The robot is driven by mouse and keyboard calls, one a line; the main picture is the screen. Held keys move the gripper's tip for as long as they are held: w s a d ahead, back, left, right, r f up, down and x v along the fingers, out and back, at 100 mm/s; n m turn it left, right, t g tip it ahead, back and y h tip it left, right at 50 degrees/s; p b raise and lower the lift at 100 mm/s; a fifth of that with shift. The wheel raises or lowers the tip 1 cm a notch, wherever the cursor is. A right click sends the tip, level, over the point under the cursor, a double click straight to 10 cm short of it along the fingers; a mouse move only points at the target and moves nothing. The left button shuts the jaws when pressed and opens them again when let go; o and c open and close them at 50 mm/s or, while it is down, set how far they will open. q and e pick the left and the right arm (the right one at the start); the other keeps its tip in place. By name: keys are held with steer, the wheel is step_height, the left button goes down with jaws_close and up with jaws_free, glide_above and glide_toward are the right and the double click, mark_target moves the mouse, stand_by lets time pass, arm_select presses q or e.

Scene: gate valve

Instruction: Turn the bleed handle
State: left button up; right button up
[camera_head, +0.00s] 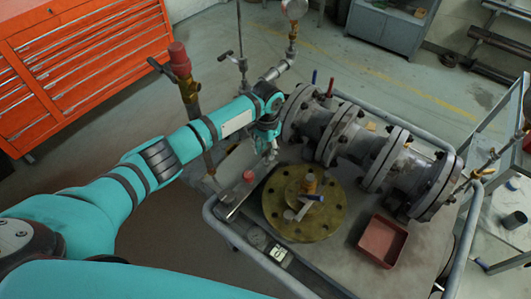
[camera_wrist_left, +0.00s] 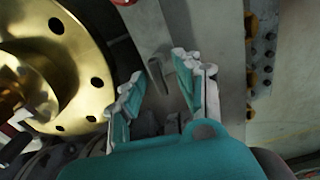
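A brass flange (camera_head: 325,222) lies flat on the cart, with a brass fitting (camera_head: 309,184) and a white-and-blue lever (camera_head: 303,208) at its middle. Small blue (camera_head: 314,76) and red (camera_head: 330,86) levers stand on the grey pipe assembly. I cannot tell which lever is the bleed handle. My left gripper (camera_head: 268,152) points down just beyond the flange, close to the pipe. In the wrist view my left gripper (camera_wrist_left: 157,70) has its fingers apart. A dark grey elongated piece (camera_wrist_left: 158,76) shows between them, not visibly gripped. The flange (camera_wrist_left: 85,55) is to their left. My right gripper is not visible.
A red tray (camera_head: 383,241) sits right of the flange. A red-topped part (camera_head: 248,176) is at the cart's left edge. The cart's rail (camera_head: 262,259) surrounds its top. A red-capped post (camera_head: 180,62) stands behind my left arm. An orange cabinet (camera_head: 85,60) is back left.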

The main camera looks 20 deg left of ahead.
arm_select(q)
steer(key=shift+s, duration=0.1)
jaws_close()
steer(key=shift+m, duration=0.4)
steer(key=shift+m+p, duration=0.5)
steer(key=shift+m, duration=0.5)
steer(key=m, duration=0.2)
steer(key=shift+m, duration=0.4)
steer(key=m, duration=0.5)
steer(key=shift+p, duration=0.3)
steer(key=m, duration=0.6)
steer(key=shift+m, duration=0.3)
